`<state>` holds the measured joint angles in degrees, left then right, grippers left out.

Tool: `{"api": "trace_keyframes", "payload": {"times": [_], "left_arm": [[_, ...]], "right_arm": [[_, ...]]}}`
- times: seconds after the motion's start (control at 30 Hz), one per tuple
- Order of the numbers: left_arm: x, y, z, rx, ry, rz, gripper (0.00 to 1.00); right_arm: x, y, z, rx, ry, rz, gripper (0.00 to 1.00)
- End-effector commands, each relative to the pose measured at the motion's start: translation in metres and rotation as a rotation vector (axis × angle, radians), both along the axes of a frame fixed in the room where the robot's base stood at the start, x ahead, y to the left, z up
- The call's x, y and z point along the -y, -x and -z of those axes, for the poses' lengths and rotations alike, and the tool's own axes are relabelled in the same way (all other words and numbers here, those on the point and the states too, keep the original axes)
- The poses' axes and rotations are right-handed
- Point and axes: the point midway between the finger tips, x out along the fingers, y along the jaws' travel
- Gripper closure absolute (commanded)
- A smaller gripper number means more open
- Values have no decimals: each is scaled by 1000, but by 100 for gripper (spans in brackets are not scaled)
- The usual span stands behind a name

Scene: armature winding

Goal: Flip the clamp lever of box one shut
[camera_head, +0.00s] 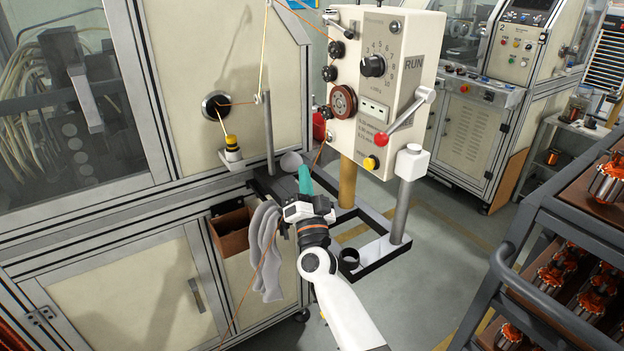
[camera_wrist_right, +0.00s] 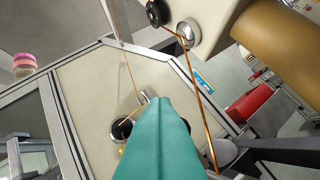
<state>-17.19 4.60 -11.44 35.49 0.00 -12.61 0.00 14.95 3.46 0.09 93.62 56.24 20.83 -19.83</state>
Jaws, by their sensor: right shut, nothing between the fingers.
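The cream control box (camera_head: 375,85), marked RUN, stands on a tan post (camera_head: 347,182). A red part (camera_head: 319,126) also shows at the box's left edge. My right gripper (camera_head: 304,180) has teal fingers, shut and empty, pointing up below and left of the box, apart from the lever. The teal fingers (camera_wrist_right: 155,140) fill the lower wrist view. My left gripper is out of view.
Copper wire (camera_wrist_right: 200,105) runs down close by the right fingers. A winding machine (camera_head: 230,90) with a guide hole stands to the left. A grey cloth (camera_head: 264,250) and brown bin (camera_head: 230,232) hang below. A rack of armatures (camera_head: 560,215) stands at right.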

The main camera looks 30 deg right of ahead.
Motion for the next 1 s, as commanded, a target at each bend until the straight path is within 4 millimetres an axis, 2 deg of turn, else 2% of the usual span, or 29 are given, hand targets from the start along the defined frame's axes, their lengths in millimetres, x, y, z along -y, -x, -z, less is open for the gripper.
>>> {"api": "trace_keyframes", "payload": {"times": [0.03, 0.3, 0.7, 1.0], "left_arm": [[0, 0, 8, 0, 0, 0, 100], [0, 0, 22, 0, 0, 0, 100], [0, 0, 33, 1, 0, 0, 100], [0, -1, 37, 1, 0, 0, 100]], "right_arm": [[-2, 0, 7, -2, 40, -1, 100], [-17, 1, 15, 13, 235, 0, 100], [-34, 2, 31, 10, 222, 0, 100], [-40, 3, 42, 9, 223, 3, 100]]}}
